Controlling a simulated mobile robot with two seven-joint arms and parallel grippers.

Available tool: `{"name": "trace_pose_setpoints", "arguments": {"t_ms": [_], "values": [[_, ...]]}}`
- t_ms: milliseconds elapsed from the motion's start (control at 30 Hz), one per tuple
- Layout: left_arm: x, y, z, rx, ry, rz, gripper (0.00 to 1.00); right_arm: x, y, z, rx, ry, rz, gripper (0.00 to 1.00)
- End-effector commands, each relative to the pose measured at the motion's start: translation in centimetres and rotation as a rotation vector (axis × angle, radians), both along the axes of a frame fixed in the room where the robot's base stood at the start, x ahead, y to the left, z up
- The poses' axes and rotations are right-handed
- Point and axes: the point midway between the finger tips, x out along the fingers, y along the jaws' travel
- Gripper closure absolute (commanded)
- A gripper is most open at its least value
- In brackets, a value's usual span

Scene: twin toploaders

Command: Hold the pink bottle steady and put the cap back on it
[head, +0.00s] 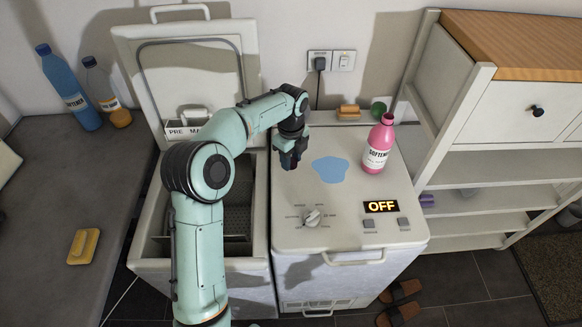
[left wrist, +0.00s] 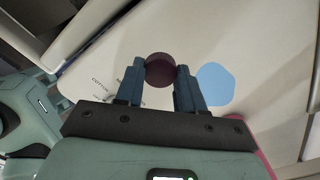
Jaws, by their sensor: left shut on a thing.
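The pink bottle (head: 378,148), with a white softener label, stands upright and uncapped on the right part of the white machine top; a pink sliver of it (left wrist: 265,160) shows at the lower right of the left wrist view. My left gripper (head: 289,160) is above the machine top, left of the bottle and apart from it. In the left wrist view my left gripper (left wrist: 164,75) is shut on a dark maroon round cap (left wrist: 160,70) between its fingertips. The cap is hidden in the head view. My right gripper is in neither view.
A blue puddle (head: 329,169) lies between gripper and bottle. A green round item (head: 378,108) and a wooden brush-like item (head: 348,111) are behind. The left machine's lid (head: 190,75) stands open. A white shelf (head: 470,160) is close on the right.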

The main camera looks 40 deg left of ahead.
Motion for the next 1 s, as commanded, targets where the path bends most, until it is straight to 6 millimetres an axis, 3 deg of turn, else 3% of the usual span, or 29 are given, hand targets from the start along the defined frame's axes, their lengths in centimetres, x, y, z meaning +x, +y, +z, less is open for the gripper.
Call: {"name": "trace_pose_setpoints", "arguments": {"t_ms": [33,100,400,600,1000], "values": [[0.3,0.0,2.1,0.001,-0.008,0.000,0.90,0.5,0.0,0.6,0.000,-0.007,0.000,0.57],[0.3,0.0,4.2,0.002,-0.009,0.000,0.90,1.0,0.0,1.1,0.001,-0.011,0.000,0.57],[0.2,0.0,11.5,0.000,-0.007,0.000,0.90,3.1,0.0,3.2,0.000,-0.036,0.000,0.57],[0.1,0.0,13.6,0.000,-0.002,0.000,0.90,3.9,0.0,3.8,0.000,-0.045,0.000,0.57],[0.0,0.0,13.9,0.000,0.001,0.000,0.90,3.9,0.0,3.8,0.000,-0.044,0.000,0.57]]}}
